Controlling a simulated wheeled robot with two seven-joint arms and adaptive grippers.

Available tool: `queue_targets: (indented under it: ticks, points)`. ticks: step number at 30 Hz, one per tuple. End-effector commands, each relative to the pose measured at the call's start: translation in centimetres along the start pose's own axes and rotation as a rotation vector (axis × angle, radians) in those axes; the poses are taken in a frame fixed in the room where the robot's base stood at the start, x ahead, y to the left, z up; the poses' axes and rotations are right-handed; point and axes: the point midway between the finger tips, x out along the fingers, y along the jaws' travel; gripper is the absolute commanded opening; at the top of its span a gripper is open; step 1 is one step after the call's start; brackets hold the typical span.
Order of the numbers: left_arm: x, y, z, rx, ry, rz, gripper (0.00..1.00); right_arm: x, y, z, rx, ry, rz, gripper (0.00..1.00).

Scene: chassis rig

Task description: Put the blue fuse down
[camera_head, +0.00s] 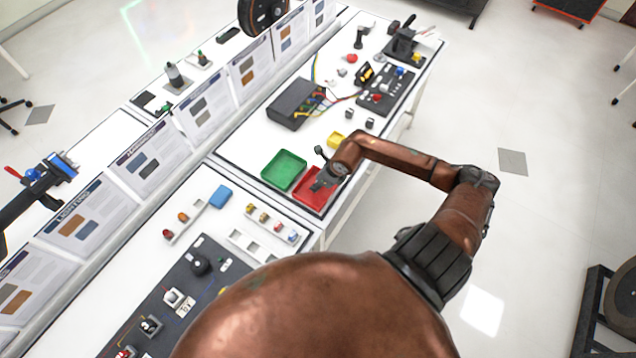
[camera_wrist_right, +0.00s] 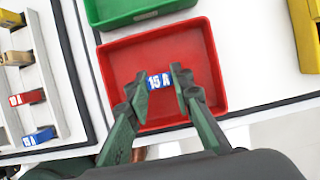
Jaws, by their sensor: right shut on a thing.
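My right gripper (camera_wrist_right: 163,88) is shut on a blue fuse (camera_wrist_right: 160,80) marked "15 A". The fuse is between the fingertips, over the inside of the red tray (camera_wrist_right: 112,62); I cannot tell whether it touches the tray floor. In the head view my right gripper (camera_head: 322,183) is at the red tray (camera_head: 312,203), and it hides the fuse there. Another blue fuse (camera_wrist_right: 38,136) sits in the fuse rack at the left of the wrist view. My left gripper is not in view.
A green tray (camera_head: 284,169) stands directly beside the red one, and a yellow tray (camera_head: 337,139) is beyond it. The fuse rack (camera_head: 252,243) with several coloured fuses lies nearer. A dark box with wires (camera_head: 296,103) stands farther along the table.

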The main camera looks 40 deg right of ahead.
Motion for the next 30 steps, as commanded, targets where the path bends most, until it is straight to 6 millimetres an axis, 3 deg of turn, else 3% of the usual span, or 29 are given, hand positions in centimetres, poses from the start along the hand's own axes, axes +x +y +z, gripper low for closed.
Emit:
queue_targets:
  ticks: [10, 11, 18, 30]
  points:
    - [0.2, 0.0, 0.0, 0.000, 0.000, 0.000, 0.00, 0.5, 0.0, -0.1, -0.001, -0.002, 0.000, 0.04]
    - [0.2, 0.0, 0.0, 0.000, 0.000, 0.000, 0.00, 0.4, 0.0, -0.1, -0.001, -0.002, 0.000, 0.22]
    - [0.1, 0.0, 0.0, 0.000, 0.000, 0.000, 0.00, 0.3, 0.0, -0.1, -0.001, -0.002, 0.000, 0.38]
    - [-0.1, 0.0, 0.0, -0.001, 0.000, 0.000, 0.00, -0.6, -0.1, 0.0, -0.001, -0.002, -0.002, 0.38]
